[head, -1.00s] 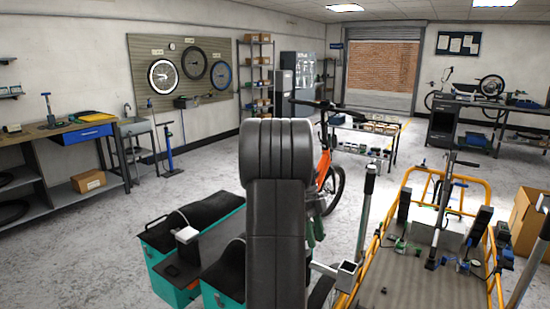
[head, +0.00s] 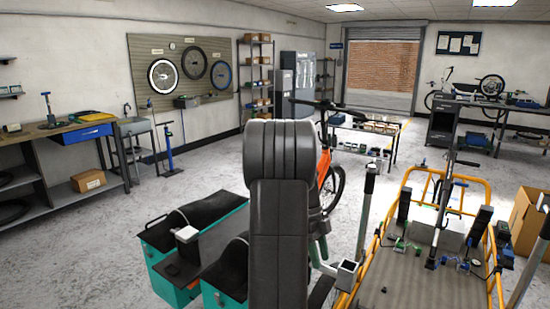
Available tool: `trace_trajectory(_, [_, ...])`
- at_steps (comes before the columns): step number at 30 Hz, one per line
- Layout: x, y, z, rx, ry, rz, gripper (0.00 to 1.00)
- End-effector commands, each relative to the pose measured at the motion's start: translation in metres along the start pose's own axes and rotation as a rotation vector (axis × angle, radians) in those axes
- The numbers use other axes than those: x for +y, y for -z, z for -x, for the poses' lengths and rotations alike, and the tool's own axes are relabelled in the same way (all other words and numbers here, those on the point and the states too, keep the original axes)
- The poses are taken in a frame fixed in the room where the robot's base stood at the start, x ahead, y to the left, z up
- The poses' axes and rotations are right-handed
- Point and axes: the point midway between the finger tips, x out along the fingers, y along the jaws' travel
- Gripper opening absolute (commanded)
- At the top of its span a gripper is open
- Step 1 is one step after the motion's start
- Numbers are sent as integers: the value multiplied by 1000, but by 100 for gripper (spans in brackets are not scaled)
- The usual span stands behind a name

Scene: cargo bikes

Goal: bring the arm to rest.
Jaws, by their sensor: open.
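My own arm rises in the middle of the head view, a dark grey padded-looking link with a rounded top, seen from behind. Its upper end stands in front of the orange bike (head: 324,165) and hides part of it. My gripper does not show; it may be hidden behind the arm. I cannot tell whether the arm touches anything.
Teal boxes with black tops (head: 172,283) stand close at the arm's left. A cargo bike with a yellow-railed bed (head: 410,297) holding several tools is close at right. A workbench (head: 62,130) lines the left wall. Floor is open at left and beyond.

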Motion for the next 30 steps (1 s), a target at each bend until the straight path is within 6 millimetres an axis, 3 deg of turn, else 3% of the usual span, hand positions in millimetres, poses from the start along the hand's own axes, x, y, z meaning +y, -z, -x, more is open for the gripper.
trace_trajectory(3, [0, 0, -20, 2, 1, 6, 41])
trace_trajectory(12, [-8, -1, -15, 34, 65, 156, 41])
trace_trajectory(24, [-8, -1, -14, 36, 70, 169, 41])
trace_trajectory(30, [-1, 0, -3, 32, 69, 193, 41])
